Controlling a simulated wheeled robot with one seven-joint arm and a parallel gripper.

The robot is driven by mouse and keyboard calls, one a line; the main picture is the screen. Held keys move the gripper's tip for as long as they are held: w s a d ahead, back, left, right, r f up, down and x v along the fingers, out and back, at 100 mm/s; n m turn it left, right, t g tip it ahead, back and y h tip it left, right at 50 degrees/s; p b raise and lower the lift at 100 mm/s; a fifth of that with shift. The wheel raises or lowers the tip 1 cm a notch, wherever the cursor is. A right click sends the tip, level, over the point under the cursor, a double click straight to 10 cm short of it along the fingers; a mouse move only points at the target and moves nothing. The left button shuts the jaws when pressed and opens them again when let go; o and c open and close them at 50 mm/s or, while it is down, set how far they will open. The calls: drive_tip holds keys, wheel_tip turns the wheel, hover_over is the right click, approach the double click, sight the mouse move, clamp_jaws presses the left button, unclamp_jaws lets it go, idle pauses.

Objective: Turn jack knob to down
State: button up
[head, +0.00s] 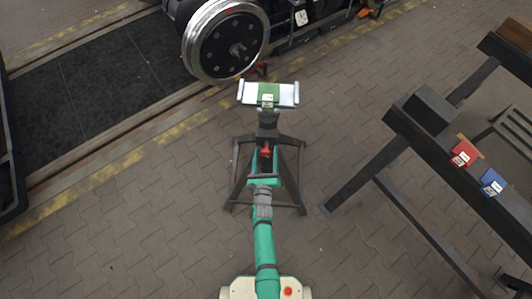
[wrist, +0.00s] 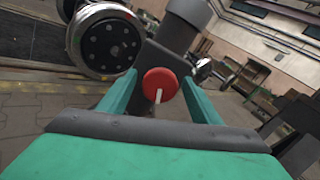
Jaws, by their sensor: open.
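The jack (head: 268,116) is a dark stand with splayed legs, a column and a wide pale top plate. Its red round knob (wrist: 160,82) sits on the dark column (wrist: 178,36) in the wrist view, with a white mark running from near its middle to its lower edge, pointing about downward in the picture. The knob is a small red spot in the head view (head: 266,152). My gripper (wrist: 158,78) is open, its green fingers on either side of the knob with gaps visible. I cannot tell how deep the knob sits between the fingertips.
A large wheel (head: 226,40) stands on the rail beyond the jack. A dark bench (head: 400,116) at right carries a red box (head: 464,153) and a blue box (head: 493,182). Paved floor is clear to the left of the jack.

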drive_tip(key=shift+w, duration=0.2)
drive_tip(key=c, duration=1.1)
drive_tip(key=shift+o, duration=0.2)
drive_tip(key=shift+n, duration=0.3)
